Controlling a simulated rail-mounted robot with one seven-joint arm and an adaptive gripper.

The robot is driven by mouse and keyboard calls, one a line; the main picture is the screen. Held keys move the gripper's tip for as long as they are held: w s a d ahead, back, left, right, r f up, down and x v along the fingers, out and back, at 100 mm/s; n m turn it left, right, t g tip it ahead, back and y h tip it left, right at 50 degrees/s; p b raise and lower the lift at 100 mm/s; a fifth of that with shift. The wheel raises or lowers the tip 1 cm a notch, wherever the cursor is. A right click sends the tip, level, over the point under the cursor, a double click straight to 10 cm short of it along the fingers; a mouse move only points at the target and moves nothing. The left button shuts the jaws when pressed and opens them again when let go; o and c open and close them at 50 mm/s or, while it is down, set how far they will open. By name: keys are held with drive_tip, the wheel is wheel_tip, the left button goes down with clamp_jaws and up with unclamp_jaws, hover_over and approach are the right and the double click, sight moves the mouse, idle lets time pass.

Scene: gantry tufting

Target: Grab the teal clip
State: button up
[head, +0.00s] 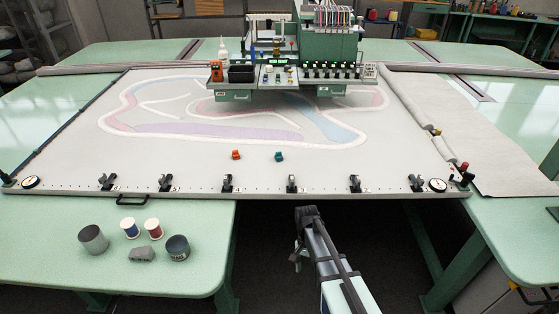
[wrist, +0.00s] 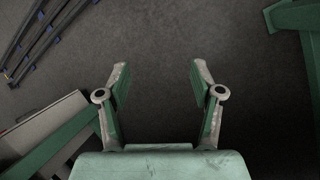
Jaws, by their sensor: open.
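The teal clip (head: 279,156) lies on the grey fabric of the stretched frame (head: 260,177), right of an orange clip (head: 236,155). My gripper (wrist: 160,78) is open and empty in the wrist view, with dark floor behind its two fingers. In the head view my gripper (head: 298,258) hangs below the front edge of the frame, nearer than the teal clip and apart from it. The teal clip does not show in the wrist view.
Several black clamps (head: 291,184) stand along the frame's front edge. A green tufting machine (head: 300,50) stands behind the clips. Spools and cans (head: 152,229) sit on the left table (head: 60,250). The fabric around both clips is clear.

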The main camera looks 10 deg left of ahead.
drive_tip(key=w+a+r+m+t+b, duration=0.1)
drive_tip(key=w+a+r, duration=0.45)
drive_tip(key=r, duration=0.25)
drive_tip(key=w+a+r+m, duration=0.2)
drive_tip(key=w+a+r, duration=0.35)
drive_tip(key=r, duration=0.35)
drive_tip(key=w+a+r+m+t+b, duration=0.1)
drive_tip(key=w+a+r, duration=0.45)
drive_tip(key=r, duration=0.25)
wheel_tip(320, 180, up, 14)
drive_tip(key=m+t+y+b, duration=0.1)
drive_tip(key=m+t, duration=0.1)
drive_tip(key=m, duration=0.3)
hover_over(279, 153)
drive_tip(key=f+p, duration=0.2)
drive_tip(key=f, duration=0.6)
drive_tip(key=f+p, duration=0.2)
drive_tip(key=f, duration=0.7)
drive_tip(key=shift+w+a+p, duration=0.1)
drive_tip(key=shift+w+p, duration=0.1)
drive_tip(key=shift+p, duration=0.15)
drive_tip(key=shift+r, duration=0.1)
drive_tip(key=c, duration=1.2)
